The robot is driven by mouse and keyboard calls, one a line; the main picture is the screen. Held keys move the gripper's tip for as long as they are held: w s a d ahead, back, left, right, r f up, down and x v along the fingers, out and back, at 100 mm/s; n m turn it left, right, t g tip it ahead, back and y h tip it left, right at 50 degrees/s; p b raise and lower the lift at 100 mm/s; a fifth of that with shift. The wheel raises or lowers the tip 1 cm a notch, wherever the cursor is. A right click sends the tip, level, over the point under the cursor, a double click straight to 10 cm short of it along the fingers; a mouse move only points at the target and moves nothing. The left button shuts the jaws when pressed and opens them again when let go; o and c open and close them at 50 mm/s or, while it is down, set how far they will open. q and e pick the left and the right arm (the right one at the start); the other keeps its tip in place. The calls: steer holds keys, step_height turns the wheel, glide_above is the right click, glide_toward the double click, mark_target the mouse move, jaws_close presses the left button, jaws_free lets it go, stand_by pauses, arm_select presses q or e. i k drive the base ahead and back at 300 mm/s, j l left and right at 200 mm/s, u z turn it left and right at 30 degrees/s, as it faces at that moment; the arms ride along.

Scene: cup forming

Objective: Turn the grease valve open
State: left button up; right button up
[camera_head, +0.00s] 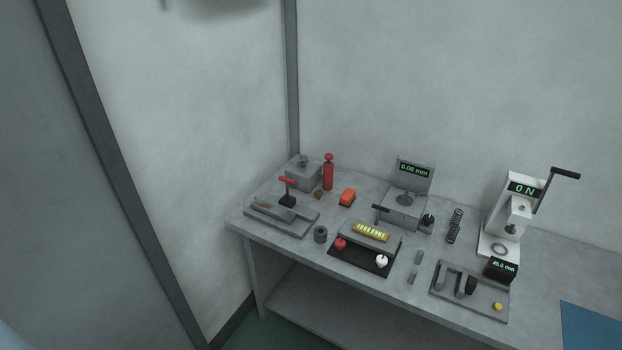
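A red-handled lever (287,181) on a thin upright post stands on a black block (287,201) at the left end of the bench; its handle lies roughly level. It is the most valve-like part in view, but I cannot tell for sure that it is the grease valve. The block sits on a grey plate (277,228) with a brown-tipped bar (264,205) to its left. A red cylinder (327,174) with a round top stands upright behind and to the right. Neither of my grippers is in view.
The grey bench (290,243) runs to the right. Walls close off the left and back.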

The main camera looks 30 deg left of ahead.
mark_target(317, 193)
steer(key=i+j+u, duration=0.4)
steer(key=i+u, duration=0.35)
steer(key=i, duration=0.25)
steer(key=i+j+u, duration=0.1)
steer(key=i+u, duration=0.3)
steer(key=i, duration=0.1)
